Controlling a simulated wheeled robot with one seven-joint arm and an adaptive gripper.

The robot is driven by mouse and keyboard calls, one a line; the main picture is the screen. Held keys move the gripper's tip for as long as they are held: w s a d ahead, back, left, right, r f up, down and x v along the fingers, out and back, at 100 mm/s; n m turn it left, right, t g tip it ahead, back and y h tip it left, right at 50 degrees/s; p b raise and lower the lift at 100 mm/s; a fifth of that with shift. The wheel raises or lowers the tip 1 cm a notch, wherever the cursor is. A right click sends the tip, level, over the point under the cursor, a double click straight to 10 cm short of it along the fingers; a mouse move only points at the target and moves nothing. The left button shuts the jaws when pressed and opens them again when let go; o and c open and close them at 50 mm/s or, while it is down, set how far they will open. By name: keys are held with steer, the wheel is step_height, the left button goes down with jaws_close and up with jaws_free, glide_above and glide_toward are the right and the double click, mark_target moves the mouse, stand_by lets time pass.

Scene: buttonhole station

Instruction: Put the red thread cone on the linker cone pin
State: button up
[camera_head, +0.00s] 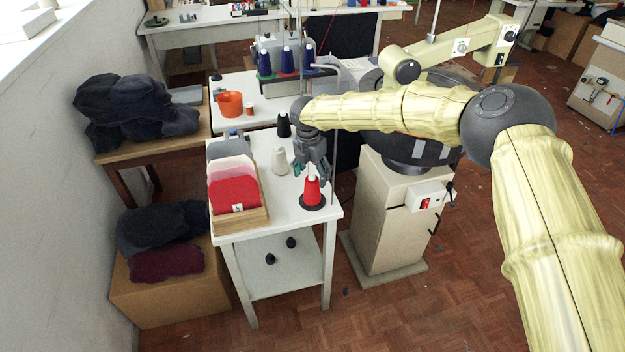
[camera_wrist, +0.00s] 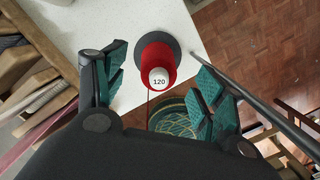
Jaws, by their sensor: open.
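The red thread cone (camera_head: 312,191) stands upright on a black round base (camera_head: 313,205) near the front right corner of the white table. In the wrist view the red cone (camera_wrist: 160,57) has a white top marked 120, and its dark base (camera_wrist: 142,42) shows around it. A pin inside the cone is hidden. My gripper (camera_head: 311,172) is open just above and behind the cone. In the wrist view its teal-padded fingers (camera_wrist: 160,72) lie on either side of the cone, with visible gaps. I cannot tell whether the cone is seated on the linker cone pin.
A thin upright rod (camera_head: 334,140) stands close to the right of my gripper. A wooden box with red and pink panels (camera_head: 234,193) stands left of the cone. A grey-white cone (camera_head: 279,160) and a black cone (camera_head: 283,125) stand behind. The beige machine cabinet (camera_head: 385,220) is right.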

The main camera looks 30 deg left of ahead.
steer(key=r, duration=0.7)
steer(key=shift+s+r, duration=0.1)
steer(key=shift+s, duration=0.3)
steer(key=s+d+f+m+g+y+p, duration=0.1)
steer(key=s+d+f+m, duration=0.5)
steer(key=d+f, duration=0.4)
steer(key=s+d+f+m+g+y, duration=0.1)
steer(key=s+d+f+m+g, duration=0.1)
steer(key=s+d+f+m, duration=0.6)
steer(key=s+d+f+m+g+y+p, duration=0.15)
steer(key=s+d+f, duration=0.45)
steer(key=d+f, duration=0.6)
steer(key=s+d+m+t+h, duration=0.1)
steer(key=s+d+m, duration=0.5)
steer(key=d, duration=0.5)
steer(key=s+d+m+t+h+b, duration=0.1)
steer(key=s+d+m, duration=0.5)
steer(key=d, duration=0.6)
steer(key=s+d+m+t+h+b, duration=0.1)
steer(key=s+d+m, duration=0.5)
steer(key=d+m, duration=0.3)
steer(key=d, duration=0.3)
steer(key=shift+s+d+f, duration=0.25)
steer(key=shift+f, duration=0.05)
steer(key=shift+h, duration=0.25)
